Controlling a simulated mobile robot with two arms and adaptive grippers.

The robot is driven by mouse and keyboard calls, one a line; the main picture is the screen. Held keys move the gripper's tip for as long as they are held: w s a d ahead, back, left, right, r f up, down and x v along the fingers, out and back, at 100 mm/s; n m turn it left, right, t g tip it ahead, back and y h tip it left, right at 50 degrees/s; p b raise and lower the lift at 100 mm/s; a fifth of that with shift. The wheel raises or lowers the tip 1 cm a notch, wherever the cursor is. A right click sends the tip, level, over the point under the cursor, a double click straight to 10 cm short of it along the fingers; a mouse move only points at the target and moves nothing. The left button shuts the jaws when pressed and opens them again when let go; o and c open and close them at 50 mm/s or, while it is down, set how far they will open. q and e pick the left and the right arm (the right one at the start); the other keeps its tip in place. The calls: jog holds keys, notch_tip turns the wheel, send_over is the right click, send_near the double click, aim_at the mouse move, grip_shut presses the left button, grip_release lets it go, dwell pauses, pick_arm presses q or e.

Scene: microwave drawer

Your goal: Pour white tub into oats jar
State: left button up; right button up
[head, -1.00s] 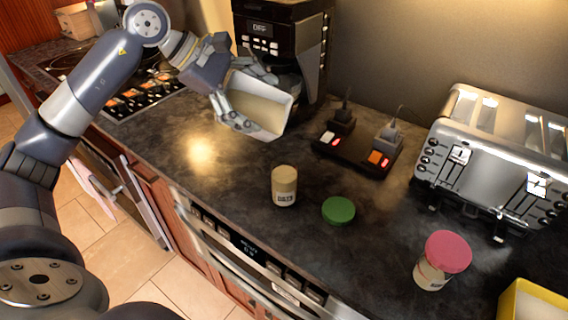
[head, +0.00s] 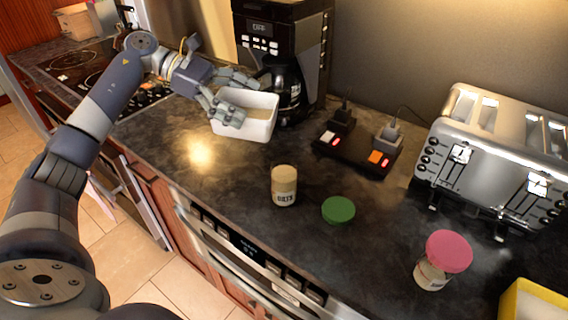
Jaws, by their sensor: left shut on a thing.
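The white tub (head: 262,130) is at the back left of the counter, in front of the coffee maker. It is nearly upright, with a beige content (head: 258,108) showing inside. My left gripper (head: 236,103) is shut on the tub's left side, with fingers over its rim. I cannot tell whether the tub touches the counter. The oats jar (head: 284,187), small with a label, stands upright and without a lid, filled with beige to near its top. A green lid (head: 338,210) lies flat to its right. My right gripper is not in view.
A coffee maker (head: 285,45) stands behind the tub. A power strip (head: 357,147) with plugs and a steel toaster (head: 497,160) are to the right. A pink-lidded jar (head: 444,262) and a yellow box (head: 532,302) are at the front right. Counter between tub and jar is clear.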

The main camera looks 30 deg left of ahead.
pick_arm(q)
notch_tip(320, 180, up, 4)
jog(key=shift+r+p, duration=0.1)
jog(key=shift+p, duration=1.05)
